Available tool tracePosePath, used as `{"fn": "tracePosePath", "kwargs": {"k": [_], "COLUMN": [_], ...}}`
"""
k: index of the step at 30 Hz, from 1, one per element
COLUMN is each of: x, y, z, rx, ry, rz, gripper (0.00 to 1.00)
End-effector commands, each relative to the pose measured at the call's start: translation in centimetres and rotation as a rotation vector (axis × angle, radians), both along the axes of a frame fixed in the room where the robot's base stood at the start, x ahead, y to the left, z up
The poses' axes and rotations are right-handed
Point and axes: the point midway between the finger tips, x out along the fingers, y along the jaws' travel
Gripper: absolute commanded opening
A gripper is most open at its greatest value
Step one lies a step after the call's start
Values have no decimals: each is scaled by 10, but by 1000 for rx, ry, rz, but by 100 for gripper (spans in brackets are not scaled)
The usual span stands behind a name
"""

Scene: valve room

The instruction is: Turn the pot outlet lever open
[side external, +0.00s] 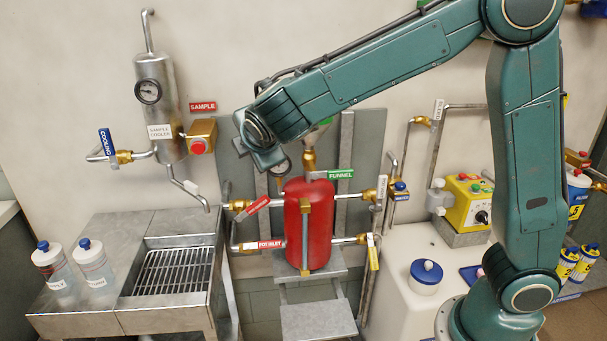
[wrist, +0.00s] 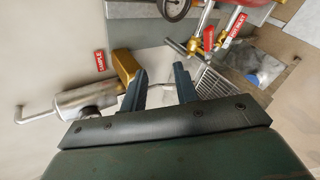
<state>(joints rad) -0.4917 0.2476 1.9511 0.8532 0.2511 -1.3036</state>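The red pot (side external: 318,222) stands upright on a metal stand, with brass valves on the pipes at both sides. A red lever (side external: 258,205) slants at its upper left. A red tag (side external: 270,244), seemingly reading POT INLET, is at its lower left. A yellow and white handle or tag (side external: 373,252) hangs at its lower right. I cannot tell which is the pot outlet lever. In the wrist view, a red lever (wrist: 208,38) shows at the upper right. My gripper (wrist: 160,80) has its two fingers apart with nothing between them. In the side view its fingers are hidden.
The sample cooler (side external: 158,105) is on the wall at left, above a metal sink with a grating (side external: 172,272). Two bottles (side external: 90,262) stand on its left ledge. A green FUNNEL tag (side external: 340,174) and a gauge (side external: 281,164) are near the pot's top. A yellow control box (side external: 468,203) is at right.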

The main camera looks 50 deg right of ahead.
Motion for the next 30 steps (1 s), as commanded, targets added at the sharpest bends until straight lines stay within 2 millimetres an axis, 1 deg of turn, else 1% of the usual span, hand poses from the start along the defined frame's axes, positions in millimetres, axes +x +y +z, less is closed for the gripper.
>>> {"fn": "tracePosePath", "kwargs": {"k": [1, 6, 20, 30], "x": [-8, -22, -49, -48], "y": [0, -3, -1, -1], "z": [4, 16, 40, -1], "rx": [-53, -193, -429, -436], "ry": [-23, -85, -186, -181], "rz": [34, 115, 267, 267], "gripper": [30, 30, 30, 30]}}
